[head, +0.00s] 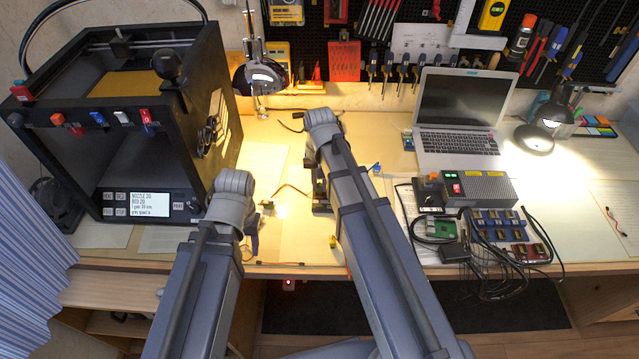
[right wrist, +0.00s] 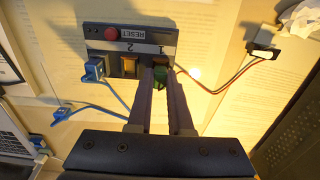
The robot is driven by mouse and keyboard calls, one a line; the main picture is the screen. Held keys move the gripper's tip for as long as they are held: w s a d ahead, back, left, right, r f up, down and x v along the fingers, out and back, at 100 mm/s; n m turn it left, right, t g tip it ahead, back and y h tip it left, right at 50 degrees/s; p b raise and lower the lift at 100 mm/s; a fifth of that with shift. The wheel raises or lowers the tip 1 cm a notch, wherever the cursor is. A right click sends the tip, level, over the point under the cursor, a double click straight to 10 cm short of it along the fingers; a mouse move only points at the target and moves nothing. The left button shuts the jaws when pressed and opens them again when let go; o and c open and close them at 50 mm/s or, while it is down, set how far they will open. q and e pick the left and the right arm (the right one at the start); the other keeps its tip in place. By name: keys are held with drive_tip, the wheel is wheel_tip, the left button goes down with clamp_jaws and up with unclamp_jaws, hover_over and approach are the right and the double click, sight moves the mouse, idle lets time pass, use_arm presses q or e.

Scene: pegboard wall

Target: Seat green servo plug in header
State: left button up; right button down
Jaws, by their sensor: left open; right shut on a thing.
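In the right wrist view my right gripper (right wrist: 162,82) is shut on the green plug (right wrist: 159,76). The plug is at the slot marked 1 on the header block (right wrist: 140,38), which has a RESET label and a red button. Whether it is fully in cannot be told, as the fingers hide part of it. A red and dark cable runs from there to a small servo (right wrist: 263,47). In the head view the right gripper is largely hidden behind its arm above the header block (head: 321,208). My left gripper (head: 251,224) is open beside the servo (head: 267,205), partly hidden by its arm.
A blue plug (right wrist: 94,69) is at the header's left end; another blue connector (right wrist: 62,114) lies beside it. A yellow connector (head: 333,242) lies near the table's front edge. A 3D printer (head: 110,120) stands left, a laptop (head: 460,140) and circuit boards (head: 495,225) right.

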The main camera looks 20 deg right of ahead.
sight(319, 186)
use_arm(q)
drive_tip(key=shift+f+b, duration=0.3)
drive_tip(key=shift+f, duration=0.1)
use_arm(e)
drive_tip(key=shift+f, duration=0.4)
use_arm(q)
drive_tip(key=shift+r, duration=0.1)
use_arm(e)
drive_tip(key=c, duration=0.8)
unclamp_jaws()
use_arm(q)
drive_tip(key=shift+r, duration=0.1)
use_arm(e)
drive_tip(key=shift+o, duration=0.2)
drive_tip(key=shift+r, duration=0.2)
drive_tip(key=shift+r+p, duration=2.4)
drive_tip(key=shift+p, duration=0.25)
use_arm(q)
wheel_tip(319, 186, up, 5)
drive_tip(key=shift+f, duration=0.1)
use_arm(e)
drive_tip(key=shift+s+a, duration=0.1)
